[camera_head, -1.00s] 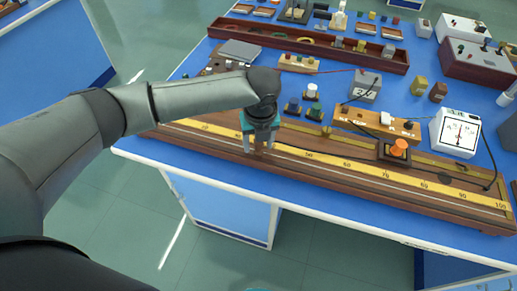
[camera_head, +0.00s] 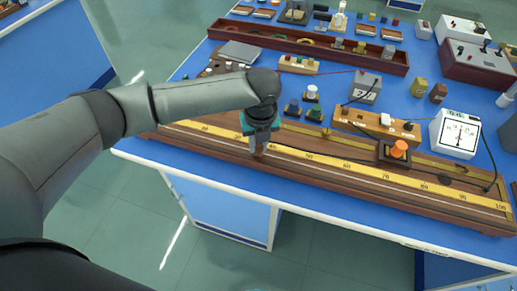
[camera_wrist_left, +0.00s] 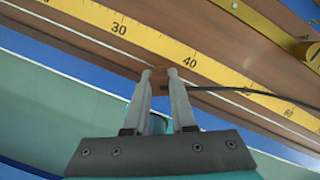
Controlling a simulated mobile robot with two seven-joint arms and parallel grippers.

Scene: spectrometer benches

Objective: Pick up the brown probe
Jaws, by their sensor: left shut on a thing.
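The brown probe (camera_wrist_left: 159,80) is a small brown piece between the fingertips in the left wrist view, mostly hidden by the fingers. A dark lead runs from beside it to the right. My left gripper (camera_head: 258,149) is shut on the probe over the long wooden metre bridge (camera_head: 351,181). In the left wrist view the fingertips (camera_wrist_left: 160,74) are near the 40 mark of the yellow scale (camera_wrist_left: 216,73). I cannot tell whether the probe touches the board. My right gripper is not in view.
A white-faced meter (camera_head: 457,133) and an orange knob (camera_head: 399,149) stand to the right. A wooden key block (camera_head: 366,124) and a grey box (camera_head: 366,86) are behind the board. The blue table's front edge (camera_head: 330,221) runs close in front.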

